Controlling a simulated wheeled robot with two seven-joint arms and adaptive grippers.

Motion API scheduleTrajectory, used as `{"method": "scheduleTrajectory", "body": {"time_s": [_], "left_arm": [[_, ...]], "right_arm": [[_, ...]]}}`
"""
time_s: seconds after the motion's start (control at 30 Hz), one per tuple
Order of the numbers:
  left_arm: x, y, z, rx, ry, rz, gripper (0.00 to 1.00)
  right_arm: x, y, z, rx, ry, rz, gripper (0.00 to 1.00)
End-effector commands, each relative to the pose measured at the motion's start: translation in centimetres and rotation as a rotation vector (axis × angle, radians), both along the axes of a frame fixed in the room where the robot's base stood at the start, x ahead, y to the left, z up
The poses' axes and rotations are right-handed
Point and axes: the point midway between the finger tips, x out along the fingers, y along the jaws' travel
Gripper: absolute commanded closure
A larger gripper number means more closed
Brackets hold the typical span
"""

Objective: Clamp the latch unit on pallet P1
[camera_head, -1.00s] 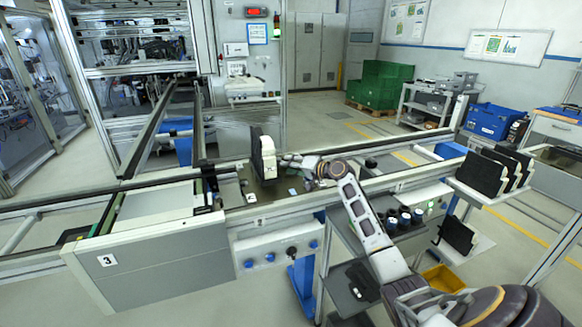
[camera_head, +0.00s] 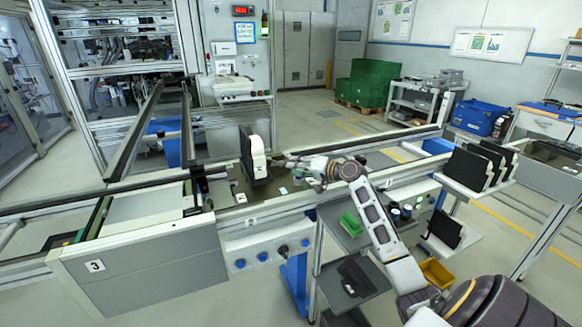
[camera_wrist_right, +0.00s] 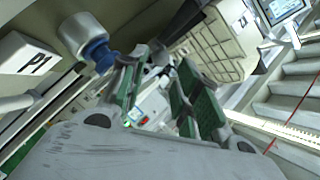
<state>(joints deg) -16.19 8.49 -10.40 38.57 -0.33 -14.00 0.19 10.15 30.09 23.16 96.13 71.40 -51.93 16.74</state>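The latch unit (camera_head: 254,156) stands upright on pallet P1 (camera_head: 236,187) on the conveyor, with a light face and a dark side. In the right wrist view the beige unit (camera_wrist_right: 228,42) is at the upper right, and the P1 label (camera_wrist_right: 36,61) is at the left. A light knob with a blue collar (camera_wrist_right: 85,38) lies between them. My right gripper (camera_head: 283,160) is just right of the unit, apparently apart from it. Its green-grey fingers (camera_wrist_right: 160,82) are spread, with no object visibly held between them. My left gripper is out of view.
A rack of dark plates (camera_head: 476,168) stands at the right end. Below my right arm are shelves with a green box (camera_head: 350,223), dark cups (camera_head: 400,212) and a yellow bin (camera_head: 436,273). A grey box marked 3 (camera_head: 140,265) fronts the conveyor's left.

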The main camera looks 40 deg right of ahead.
Motion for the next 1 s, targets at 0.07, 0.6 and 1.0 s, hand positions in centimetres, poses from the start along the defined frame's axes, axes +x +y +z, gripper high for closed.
{"method": "scheduleTrajectory", "body": {"time_s": [0.07,0.6,1.0], "left_arm": [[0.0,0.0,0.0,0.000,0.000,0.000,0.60],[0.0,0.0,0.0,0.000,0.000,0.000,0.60],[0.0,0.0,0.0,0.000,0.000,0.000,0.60]], "right_arm": [[-0.8,-0.2,0.1,-0.003,0.002,0.000,0.68],[-4.0,-1.2,0.9,-0.002,0.001,0.001,0.68],[-4.0,-1.2,0.9,-0.001,0.001,0.001,0.84]]}}
